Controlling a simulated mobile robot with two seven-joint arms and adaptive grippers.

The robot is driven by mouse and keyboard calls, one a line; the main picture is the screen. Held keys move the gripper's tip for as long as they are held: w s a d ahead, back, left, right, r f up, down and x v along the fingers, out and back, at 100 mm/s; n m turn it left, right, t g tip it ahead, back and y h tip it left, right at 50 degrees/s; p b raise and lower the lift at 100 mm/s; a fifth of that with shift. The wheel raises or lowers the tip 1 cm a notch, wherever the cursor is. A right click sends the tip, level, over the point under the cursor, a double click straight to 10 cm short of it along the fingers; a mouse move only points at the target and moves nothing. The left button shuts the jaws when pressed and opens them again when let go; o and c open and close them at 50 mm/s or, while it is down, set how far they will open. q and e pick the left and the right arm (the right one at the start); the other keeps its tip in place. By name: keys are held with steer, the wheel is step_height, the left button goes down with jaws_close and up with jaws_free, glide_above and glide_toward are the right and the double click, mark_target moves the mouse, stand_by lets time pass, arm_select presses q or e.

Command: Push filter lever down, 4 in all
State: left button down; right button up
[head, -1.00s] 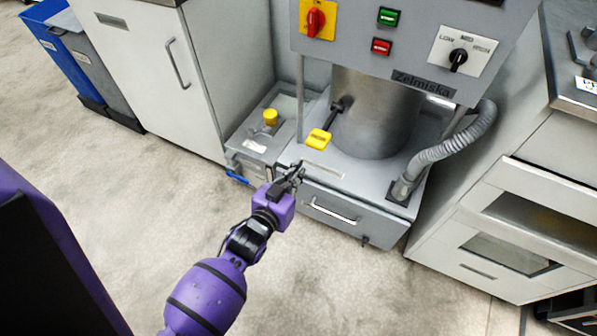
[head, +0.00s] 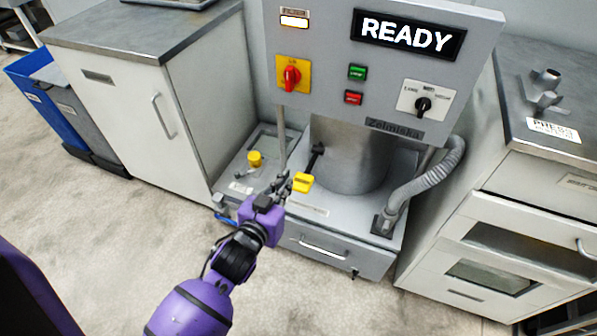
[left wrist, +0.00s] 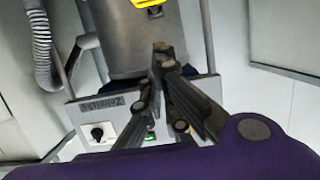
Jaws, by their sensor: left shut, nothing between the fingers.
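The filter lever is a black rod with a yellow end (head: 303,182), sticking out from the left side of the metal drum (head: 345,158) in the head view. Its yellow end also shows at the top edge of the left wrist view (left wrist: 147,3). My left gripper (head: 282,182) is shut and empty, just to the left of the yellow end. In the head view I cannot tell whether the fingertips touch it. In the left wrist view the fingertips (left wrist: 163,50) lie below the yellow end with a gap. My right gripper is out of view.
The machine's panel has a display reading READY (head: 408,37), a red knob (head: 291,75), a black dial (head: 424,104) and green and red buttons. A yellow cap (head: 254,158) sits left of the lever. A grey hose (head: 432,182) runs down on the right. Cabinets flank the machine.

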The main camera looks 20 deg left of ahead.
arm_select(q)
steer(key=shift+s+f, duration=0.1)
glide_above(300, 186)
steer(key=shift+s+f+b, duration=0.15)
steer(key=shift+f+b, duration=0.1)
steer(key=shift+f, duration=0.35)
steer(key=shift+s+f+b, duration=0.15)
steer(key=shift+f+b, duration=0.05)
steer(key=shift+f, duration=0.35)
steer(key=shift+w+f+b, duration=0.15)
steer(key=shift+w+f, duration=0.05)
steer(key=shift+f, duration=0.45)
steer(key=shift+w+f+b, duration=0.15)
steer(key=shift+f, duration=1.2)
